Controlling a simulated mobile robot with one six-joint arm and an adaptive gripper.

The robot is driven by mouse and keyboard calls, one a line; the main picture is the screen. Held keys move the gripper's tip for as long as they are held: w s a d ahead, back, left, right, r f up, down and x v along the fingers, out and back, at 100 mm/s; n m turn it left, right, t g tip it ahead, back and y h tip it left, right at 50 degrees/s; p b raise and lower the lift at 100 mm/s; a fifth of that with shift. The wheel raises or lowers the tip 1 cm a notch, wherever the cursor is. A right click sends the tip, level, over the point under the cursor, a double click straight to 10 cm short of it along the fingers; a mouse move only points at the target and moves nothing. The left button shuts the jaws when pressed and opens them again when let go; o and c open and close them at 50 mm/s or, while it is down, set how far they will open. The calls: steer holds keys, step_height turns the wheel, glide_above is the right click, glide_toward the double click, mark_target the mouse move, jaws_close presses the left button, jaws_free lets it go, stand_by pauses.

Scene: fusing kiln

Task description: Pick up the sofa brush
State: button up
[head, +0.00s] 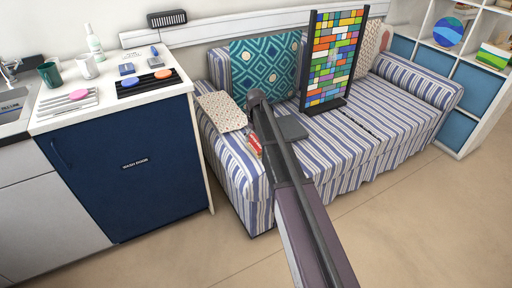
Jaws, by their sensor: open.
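A small red and pale object (254,144) lies on the striped sofa (345,133), near its left arm. My arm crosses in front of it and hides part of it; I cannot tell for sure whether it is the sofa brush. My arm reaches up from the bottom of the head view to the left part of the sofa. My gripper's fingers do not show clearly and seem hidden by the arm.
A flat grey item (291,128) lies on the seat beside my arm. A colourful glass panel (334,58) stands on the sofa, with a teal cushion (264,72) behind. A blue cabinet (125,165) stands at left, shelves (476,75) at right. Front floor is clear.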

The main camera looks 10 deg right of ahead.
mark_target(256, 141)
steer(key=shift+s+f+b, duration=0.1)
steer(key=shift+f+b, duration=2.05)
steer(key=shift+f, duration=0.25)
steer(key=shift+c, duration=0.2)
steer(key=c, duration=1.3)
steer(key=shift+r, duration=0.1)
steer(key=shift+r, duration=0.1)
step_height(256, 141, up, 3)
steer(key=p, duration=0.3)
steer(key=shift+r+p, duration=0.2)
steer(key=shift+p, duration=0.15)
steer(key=s, duration=0.5)
steer(key=s+r+p, duration=0.1)
steer(key=s, duration=1)
steer(key=shift+r, duration=0.15)
